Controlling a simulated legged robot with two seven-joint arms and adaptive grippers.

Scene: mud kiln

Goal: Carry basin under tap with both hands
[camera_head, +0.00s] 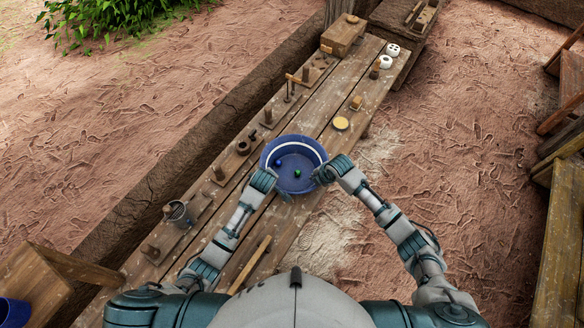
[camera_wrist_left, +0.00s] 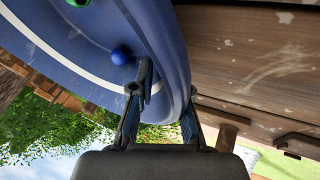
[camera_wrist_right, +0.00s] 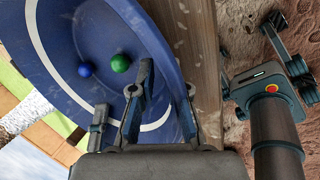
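The blue basin (camera_head: 294,183) has a white band inside and sits over the long wooden bench. A green ball (camera_head: 297,173) and a smaller blue ball (camera_head: 278,163) lie inside it. My left gripper (camera_head: 262,180) is at the basin's left rim, and my right gripper (camera_head: 327,174) is at its right rim. In the left wrist view one finger is inside the basin wall and one outside, with the rim between them (camera_wrist_left: 168,95). The right wrist view shows the same hold (camera_wrist_right: 165,95). Both grippers look shut on the rim. No tap is clearly recognisable.
The wooden bench (camera_head: 318,118) runs from lower left to upper right, with small wooden tools along its left edge. A round yellow piece (camera_head: 341,123) and white pieces (camera_head: 386,62) lie beyond the basin. Wooden steps (camera_head: 566,170) stand right.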

